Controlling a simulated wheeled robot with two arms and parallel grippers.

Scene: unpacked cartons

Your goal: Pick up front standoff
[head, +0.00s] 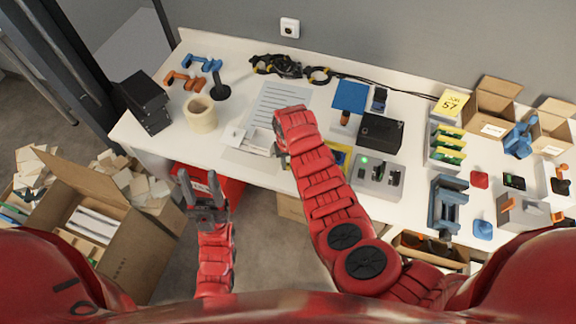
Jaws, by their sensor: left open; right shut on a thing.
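My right gripper (277,138) is over the table beside a white sheet, with its arm reaching in from the lower right. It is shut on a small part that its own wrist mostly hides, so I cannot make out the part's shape. A pale flat piece with a small upright post (238,134) lies on the sheet just left of this gripper. I cannot tell which part is the front standoff. My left gripper (199,190) is open and empty, fingers pointing away from me, in front of the table edge above a red bin (226,188).
The white table (345,75) holds a tape roll (201,114), a black stand (147,102), a printed sheet (279,102), a black box (381,132), a green-lit grey device (377,176) and small cartons (493,104). An open carton (149,246) stands on the floor at left.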

